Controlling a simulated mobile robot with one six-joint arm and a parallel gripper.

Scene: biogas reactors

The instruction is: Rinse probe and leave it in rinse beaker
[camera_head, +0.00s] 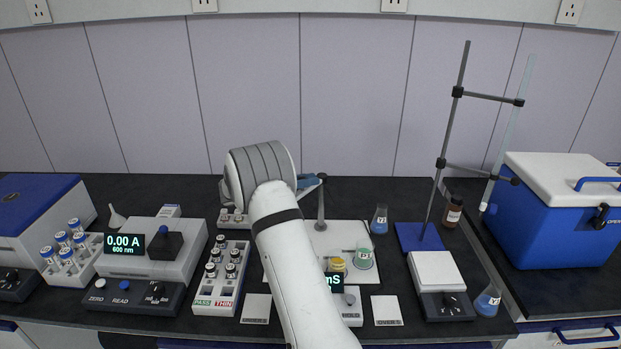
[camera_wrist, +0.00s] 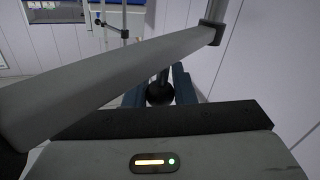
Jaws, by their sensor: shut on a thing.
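My gripper (camera_head: 310,182) is partly hidden behind my arm, above the white tray; its blue fingers show at the right of the wrist. In the wrist view its fingers (camera_wrist: 158,88) close around a dark, round-ended piece (camera_wrist: 160,93), which looks like the probe. The probe's lower end is hidden. A grey upright rod (camera_head: 321,207) stands beside the gripper. A yellow-topped beaker (camera_head: 337,266) and a green-marked beaker (camera_head: 363,257) stand on the tray (camera_head: 313,237); I cannot tell which is the rinse beaker. A meter (camera_head: 351,302) reading mS is partly covered by my arm.
In the wrist view a grey bar (camera_wrist: 120,78) crosses close by, with a dark joint (camera_wrist: 211,33). A vial rack (camera_head: 221,278) stands left and a tall clamp stand (camera_head: 421,236) right. A blue cooler (camera_head: 560,225) is far right.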

